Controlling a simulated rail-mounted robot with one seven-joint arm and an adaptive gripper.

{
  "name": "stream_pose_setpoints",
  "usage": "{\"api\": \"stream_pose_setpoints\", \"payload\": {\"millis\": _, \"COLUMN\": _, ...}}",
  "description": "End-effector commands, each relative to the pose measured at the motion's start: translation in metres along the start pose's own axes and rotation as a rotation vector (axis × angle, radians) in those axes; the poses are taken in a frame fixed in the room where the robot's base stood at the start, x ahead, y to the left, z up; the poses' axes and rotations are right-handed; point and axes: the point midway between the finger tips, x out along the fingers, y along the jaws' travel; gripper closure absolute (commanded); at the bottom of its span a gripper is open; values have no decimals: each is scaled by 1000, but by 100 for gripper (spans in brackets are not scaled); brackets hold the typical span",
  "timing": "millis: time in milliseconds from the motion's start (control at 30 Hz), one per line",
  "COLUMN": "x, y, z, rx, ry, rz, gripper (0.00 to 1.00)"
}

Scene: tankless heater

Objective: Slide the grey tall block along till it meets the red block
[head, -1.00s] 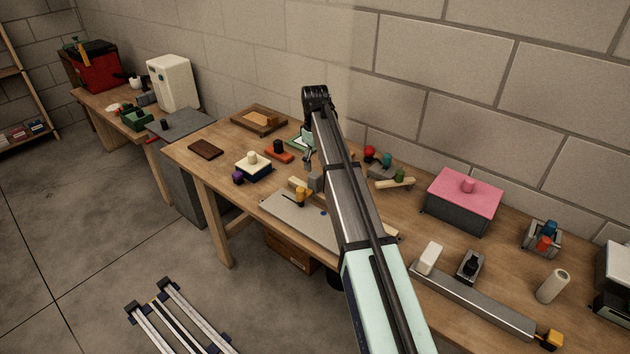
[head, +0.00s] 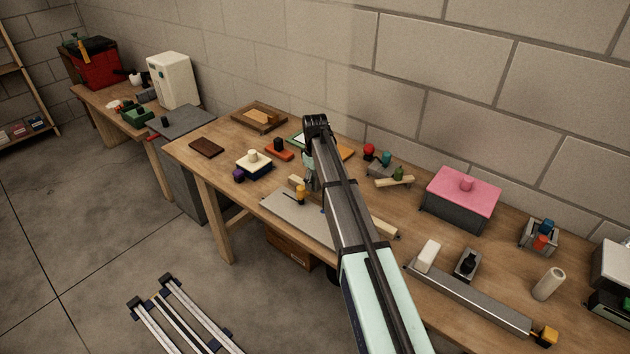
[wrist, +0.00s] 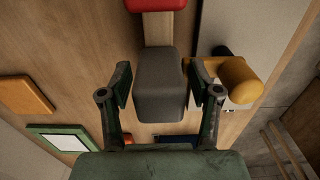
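The grey tall block (wrist: 160,85) stands in the middle of the wrist view, between the two fingers of my gripper (wrist: 158,86). The fingers are spread, one on each side of the block, with narrow gaps; I cannot make out firm contact. The red block (wrist: 155,4) shows at the top edge of the wrist view, partly cut off. A stretch of pale wooden strip (wrist: 158,32) separates it from the grey block. In the head view my gripper (head: 310,172) is low over the bench, and my arm hides the blocks.
A yellow-orange knobbed piece (wrist: 238,82) stands close beside the right finger, on a grey plate (head: 290,213). An orange tile (wrist: 25,95) and a green-framed panel (wrist: 62,138) lie to the left in the wrist view. A pink-lidded box (head: 462,200) is farther right on the bench.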

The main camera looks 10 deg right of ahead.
Motion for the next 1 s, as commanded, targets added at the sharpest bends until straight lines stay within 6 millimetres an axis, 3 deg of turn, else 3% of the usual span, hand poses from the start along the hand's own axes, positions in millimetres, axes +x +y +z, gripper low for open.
{"api": "stream_pose_setpoints", "payload": {"millis": 33, "x": 0, "y": 0, "z": 0, "rx": 0, "ry": 0, "rz": 0, "gripper": 62}}
{"api": "stream_pose_setpoints", "payload": {"millis": 133, "x": 0, "y": 0, "z": 0, "rx": 0, "ry": 0, "rz": 0, "gripper": 97}}
{"api": "stream_pose_setpoints", "payload": {"millis": 167, "x": 0, "y": 0, "z": 0, "rx": 0, "ry": 0, "rz": 0, "gripper": 100}}
{"api": "stream_pose_setpoints", "payload": {"millis": 333, "x": 0, "y": 0, "z": 4, "rx": 1, "ry": -1, "rz": -1, "gripper": 100}}
{"api": "stream_pose_setpoints", "payload": {"millis": 600, "x": 0, "y": -1, "z": 41, "rx": 1, "ry": -1, "rz": -1, "gripper": 100}}
{"api": "stream_pose_setpoints", "payload": {"millis": 867, "x": 0, "y": 0, "z": 40, "rx": 0, "ry": -2, "rz": -2, "gripper": 100}}
{"api": "stream_pose_setpoints", "payload": {"millis": 900, "x": 0, "y": 0, "z": 40, "rx": 0, "ry": -2, "rz": -2, "gripper": 45}}
{"api": "stream_pose_setpoints", "payload": {"millis": 933, "x": 0, "y": 0, "z": 40, "rx": 0, "ry": -2, "rz": -1, "gripper": 34}}
{"api": "stream_pose_setpoints", "payload": {"millis": 1000, "x": 0, "y": 0, "z": 40, "rx": 0, "ry": -1, "rz": -1, "gripper": 33}}
